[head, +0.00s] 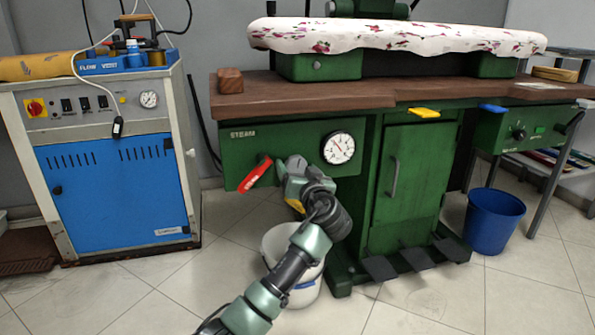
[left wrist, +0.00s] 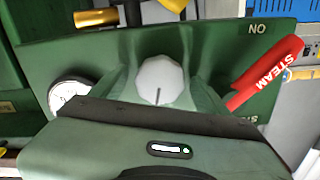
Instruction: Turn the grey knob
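The grey knob (left wrist: 160,80) is pale and faceted, with a dark line pointing to the bottom of the left wrist view. It sits on the green panel (head: 247,140) marked STEAM. My left gripper (head: 293,177) is at the panel, right of the red handle in the head view. In the left wrist view, the fingers of my left gripper (left wrist: 160,92) are open, one on each side of the knob, with narrow gaps beside it. In the head view the gripper largely hides the knob. My right gripper is not in view.
A red STEAM handle (head: 256,174) is close beside the gripper, and a round gauge (head: 338,148) is on its other side. A yellow part (head: 295,205) is just below. A white bucket (head: 303,284) stands beneath my arm. A green cabinet door (head: 405,185) is further right.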

